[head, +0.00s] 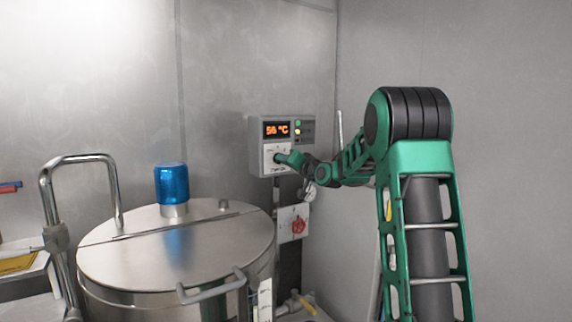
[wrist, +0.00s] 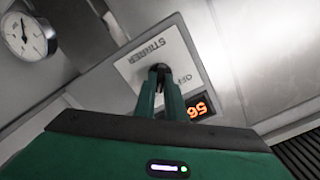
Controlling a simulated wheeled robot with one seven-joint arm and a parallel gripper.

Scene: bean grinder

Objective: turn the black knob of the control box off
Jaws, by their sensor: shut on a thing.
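The grey control box (head: 254,131) hangs on the back wall, with an orange display (head: 276,129) reading about 56 °C. The display also shows in the wrist view (wrist: 199,108). Below it is a white plate (wrist: 181,60) lettered "STIRRER" and "OFF", tilted in the wrist view. My gripper (head: 281,157) reaches the plate from the right. In the wrist view my gripper (wrist: 160,80) is shut on the black knob (wrist: 160,68) at the plate's middle. The fingers cover most of the knob, so I cannot tell which way it points.
A steel vat (head: 170,250) with a blue-capped motor (head: 172,184) stands left of the box. A red switch (head: 298,225) sits on a panel below the box. A round gauge (wrist: 26,36) shows at the wrist view's upper left. A bent steel rail (head: 82,160) stands further left.

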